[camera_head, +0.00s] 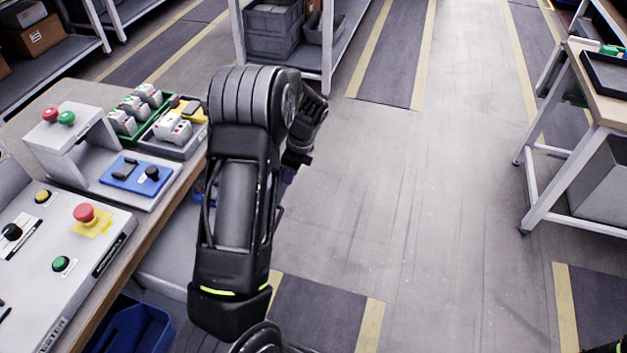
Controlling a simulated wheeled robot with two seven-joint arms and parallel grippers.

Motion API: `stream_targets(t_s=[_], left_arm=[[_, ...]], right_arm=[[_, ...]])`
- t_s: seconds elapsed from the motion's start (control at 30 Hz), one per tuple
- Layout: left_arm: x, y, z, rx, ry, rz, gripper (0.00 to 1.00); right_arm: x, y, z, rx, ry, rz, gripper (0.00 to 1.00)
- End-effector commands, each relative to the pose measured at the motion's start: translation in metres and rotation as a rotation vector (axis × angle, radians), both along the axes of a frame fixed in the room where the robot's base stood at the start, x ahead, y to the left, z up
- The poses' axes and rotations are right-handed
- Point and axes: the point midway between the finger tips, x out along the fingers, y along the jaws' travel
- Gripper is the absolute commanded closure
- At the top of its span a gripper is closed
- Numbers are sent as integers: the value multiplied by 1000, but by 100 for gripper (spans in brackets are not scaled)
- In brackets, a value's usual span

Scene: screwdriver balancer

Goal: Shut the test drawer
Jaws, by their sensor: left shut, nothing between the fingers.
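My left arm reaches up the middle of the view, and its gripper (290,172) is small and partly hidden behind the forearm and wrist. It is shut and empty, just right of the workbench (140,232) edge. I cannot make out the test drawer for certain. A pale grey surface (172,262) shows below the bench edge, left of my arm, and I cannot tell whether it belongs to a drawer. A small blue patch shows beside my arm near the bench edge, mostly hidden. My right gripper is not in view.
A blue bin (138,328) is below. Open floor (440,200) lies right, before another table (600,105).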

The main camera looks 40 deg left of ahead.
Motion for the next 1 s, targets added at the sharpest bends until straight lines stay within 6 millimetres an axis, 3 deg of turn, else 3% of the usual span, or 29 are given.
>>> stream_targets(t_s=[0.3,0.5,0.73,1.0], left_arm=[[-31,86,-1,2,0,7,100],[-44,126,-1,1,-1,5,100],[-53,151,-1,0,1,1,100],[-54,156,0,-1,0,-1,100]], right_arm=[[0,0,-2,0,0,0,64],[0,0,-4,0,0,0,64],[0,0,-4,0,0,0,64],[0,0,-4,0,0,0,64]])
